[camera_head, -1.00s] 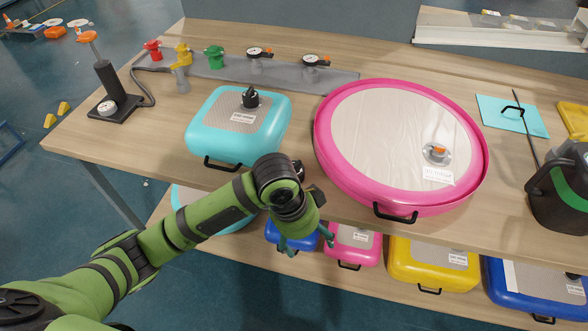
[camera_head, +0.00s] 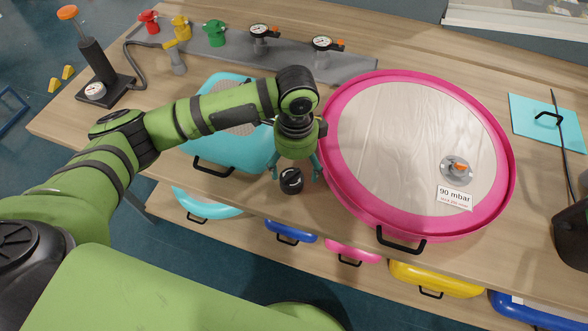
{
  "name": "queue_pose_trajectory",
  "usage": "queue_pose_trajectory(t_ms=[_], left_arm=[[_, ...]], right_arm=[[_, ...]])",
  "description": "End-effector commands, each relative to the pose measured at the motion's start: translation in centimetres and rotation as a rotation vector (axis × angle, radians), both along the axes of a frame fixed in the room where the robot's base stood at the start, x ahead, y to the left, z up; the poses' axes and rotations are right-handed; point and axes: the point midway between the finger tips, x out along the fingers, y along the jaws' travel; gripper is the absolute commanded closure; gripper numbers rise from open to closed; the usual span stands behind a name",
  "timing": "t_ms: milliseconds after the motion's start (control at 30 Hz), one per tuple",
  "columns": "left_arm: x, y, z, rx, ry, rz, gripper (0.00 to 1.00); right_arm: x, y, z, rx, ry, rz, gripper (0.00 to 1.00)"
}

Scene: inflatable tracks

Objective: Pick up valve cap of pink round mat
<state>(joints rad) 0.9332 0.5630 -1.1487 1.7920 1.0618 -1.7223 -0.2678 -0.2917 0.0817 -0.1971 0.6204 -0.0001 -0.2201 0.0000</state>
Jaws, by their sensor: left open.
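The pink round mat (camera_head: 345,185) lies on the workbench at the right, with a black handle at its front edge. Its metal valve (camera_head: 457,170) with an orange centre shows uncovered, above a label reading 90 mbar. A black round valve cap (camera_head: 291,180) sits on the wooden bench just left of the mat. My left gripper (camera_head: 296,174) is open and points down over the cap, with one teal finger on each side of it. I cannot tell whether the fingers touch the cap. My right gripper is not in view.
A turquoise mat (camera_head: 243,152) lies left of my gripper, partly hidden by my left arm. A grey strip (camera_head: 215,62) behind holds coloured valves and gauges. A hand pump (camera_head: 90,60) stands at the back left. More mats, including a yellow one (camera_head: 430,278), lie on the lower shelf.

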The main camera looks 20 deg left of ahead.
Motion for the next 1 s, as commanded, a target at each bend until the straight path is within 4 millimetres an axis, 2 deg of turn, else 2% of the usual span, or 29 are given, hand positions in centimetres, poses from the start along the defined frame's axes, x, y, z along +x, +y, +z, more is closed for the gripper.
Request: queue_pose_trajectory(t_ms=[100,233,400,600,633,667,700,767,1000], left_arm=[[-0.3,0.2,-1.3,0.001,0.003,0.001,0.16],[-0.4,0.2,-3.5,0.001,0.002,0.001,0.16],[-0.4,0.2,-4.9,-0.001,-0.002,-0.001,0.16],[-0.4,0.1,-5.0,-0.002,-0.002,-0.002,0.16],[-0.4,0.1,-5.0,-0.002,-0.002,-0.002,0.2],[-0.4,0.1,-5.0,-0.002,-0.002,-0.002,0.32],[-0.4,0.1,-5.0,-0.001,-0.002,-0.002,0.48],[-0.4,0.1,-5.0,-0.001,-0.002,-0.002,0.7],[-0.4,0.2,-5.0,-0.001,-0.002,-0.001,0.71]], right_arm=[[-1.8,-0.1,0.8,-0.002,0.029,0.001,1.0],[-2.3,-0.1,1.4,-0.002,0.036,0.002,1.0],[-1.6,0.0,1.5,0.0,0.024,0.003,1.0],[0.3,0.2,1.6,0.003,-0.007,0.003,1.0],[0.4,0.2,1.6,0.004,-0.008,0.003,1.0],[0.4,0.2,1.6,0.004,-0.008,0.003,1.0],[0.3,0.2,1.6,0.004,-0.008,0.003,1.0],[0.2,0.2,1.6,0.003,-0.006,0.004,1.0],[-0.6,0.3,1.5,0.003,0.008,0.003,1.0]])
